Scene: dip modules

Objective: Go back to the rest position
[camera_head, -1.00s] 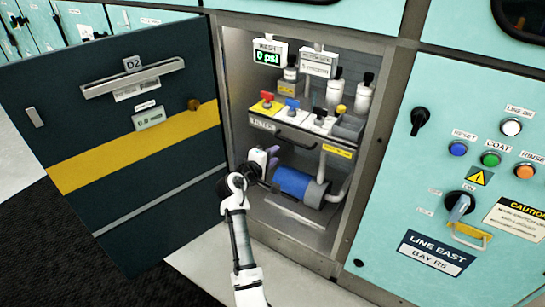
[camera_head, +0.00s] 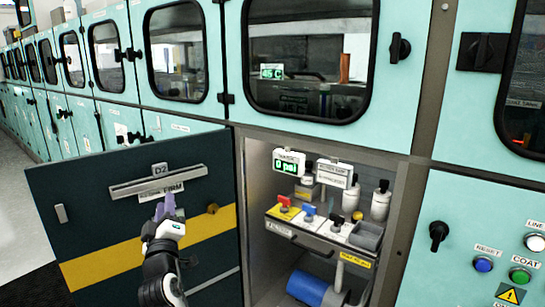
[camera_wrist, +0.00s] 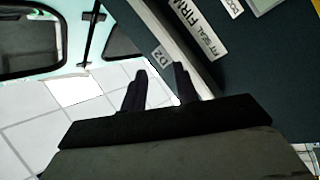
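My gripper (camera_head: 166,205), with purplish fingers, is raised in front of the open dark door (camera_head: 95,190) marked D2, below its handle bar. In the wrist view my gripper (camera_wrist: 160,72) shows two dark fingers apart, with nothing between them. My arm (camera_head: 160,275) comes up from the bottom of the head view.
Pale floor shows at the far left.

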